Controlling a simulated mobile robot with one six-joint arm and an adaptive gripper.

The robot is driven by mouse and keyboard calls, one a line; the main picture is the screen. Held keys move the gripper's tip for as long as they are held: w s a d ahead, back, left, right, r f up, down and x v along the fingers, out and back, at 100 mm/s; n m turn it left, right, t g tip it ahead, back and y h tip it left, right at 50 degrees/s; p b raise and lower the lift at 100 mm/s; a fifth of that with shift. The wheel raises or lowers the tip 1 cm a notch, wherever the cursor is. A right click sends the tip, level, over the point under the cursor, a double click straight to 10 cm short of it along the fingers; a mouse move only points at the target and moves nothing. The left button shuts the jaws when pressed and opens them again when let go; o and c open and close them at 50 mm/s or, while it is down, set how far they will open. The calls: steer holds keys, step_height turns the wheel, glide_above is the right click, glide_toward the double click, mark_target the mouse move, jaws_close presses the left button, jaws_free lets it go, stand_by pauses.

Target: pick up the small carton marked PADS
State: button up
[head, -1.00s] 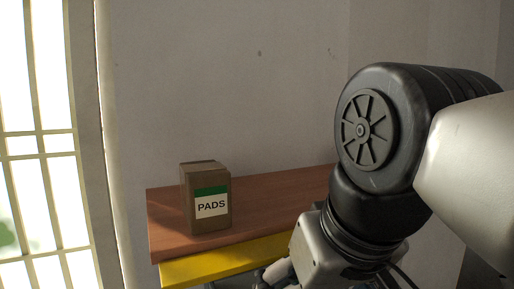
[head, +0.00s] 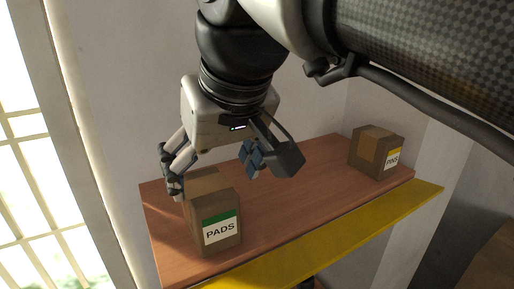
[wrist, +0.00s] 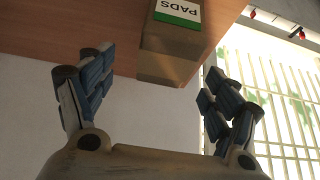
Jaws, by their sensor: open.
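The small brown carton marked PADS (head: 211,210) stands upright on the left part of a wooden shelf top, its green-and-white label facing the head camera. It also shows in the wrist view (wrist: 171,53), upside down at the top, between and beyond the fingertips. My gripper (head: 212,167) is open and empty, just above and behind the carton in the head view, with one finger at its left and the other up at its right. In the wrist view my gripper (wrist: 158,92) has its fingers spread wide, apart from the carton. Whether the left finger touches it I cannot tell.
A second carton, marked PINS (head: 376,152), stands at the right end of the wooden top (head: 290,205). A yellow edge (head: 330,246) runs along the front. A wall is behind, and a barred window (head: 30,190) is at the left. The wood between the cartons is clear.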

mark_target(212, 186)
steer(key=x, duration=0.3)
steer(key=shift+w+a+f, duration=0.1)
steer(key=shift+f, duration=0.3)
steer(key=x, duration=0.5)
steer(key=shift+w+a+f+p, duration=0.1)
steer(key=shift+a+f+p, duration=0.15)
steer(key=shift+a, duration=0.25)
steer(key=shift+f, duration=0.2)
steer(key=shift+c, duration=0.2)
steer(key=c, duration=1.2)
steer(key=shift+r, duration=0.1)
